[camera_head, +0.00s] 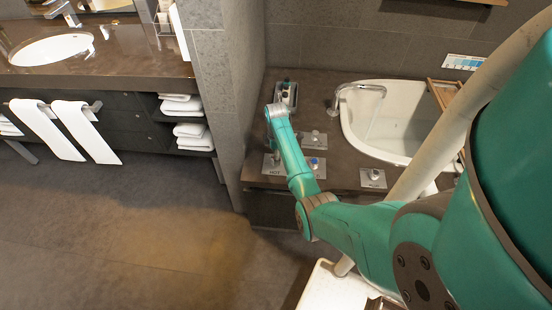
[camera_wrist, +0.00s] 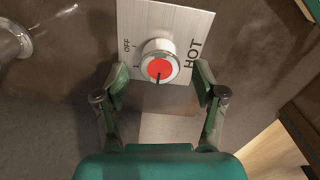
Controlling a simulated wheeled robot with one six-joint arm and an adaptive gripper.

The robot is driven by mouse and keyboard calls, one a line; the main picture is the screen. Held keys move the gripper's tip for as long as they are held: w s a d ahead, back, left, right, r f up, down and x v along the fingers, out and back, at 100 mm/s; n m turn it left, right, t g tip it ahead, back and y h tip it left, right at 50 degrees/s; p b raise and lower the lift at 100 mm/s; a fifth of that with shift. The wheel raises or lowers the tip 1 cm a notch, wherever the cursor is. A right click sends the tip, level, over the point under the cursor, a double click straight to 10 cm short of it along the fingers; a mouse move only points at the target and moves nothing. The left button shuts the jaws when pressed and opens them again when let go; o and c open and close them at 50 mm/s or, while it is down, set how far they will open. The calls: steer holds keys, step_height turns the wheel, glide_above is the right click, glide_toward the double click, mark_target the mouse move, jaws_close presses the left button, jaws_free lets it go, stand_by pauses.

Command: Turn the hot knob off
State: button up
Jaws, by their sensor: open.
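The hot knob (camera_wrist: 158,58) is a silver dial with a red face on a brushed metal plate (camera_wrist: 188,18) marked HOT and OFF. It sits at the upper middle of the wrist view. A dark pointer line on its face points toward the bottom of the picture, away from the OFF mark at its upper left. My gripper (camera_wrist: 160,77) is open, with one finger on each side of the knob and visible gaps between. In the head view the HOT plate (camera_head: 272,171) shows at the counter's front left, with the knob mostly hidden by my arm.
A blue-faced knob (camera_head: 315,163) is right of the hot one. Another plain knob (camera_head: 315,137) lies behind, and one more (camera_head: 374,175) farther right. A faucet (camera_head: 350,90) and white tub (camera_head: 385,120) are at the back right. A stone wall (camera_head: 232,100) rises close on the left.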

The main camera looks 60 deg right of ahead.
steer(key=shift+f, duration=1.3)
steer(key=shift+c, duration=0.2)
steer(key=c, duration=1.1)
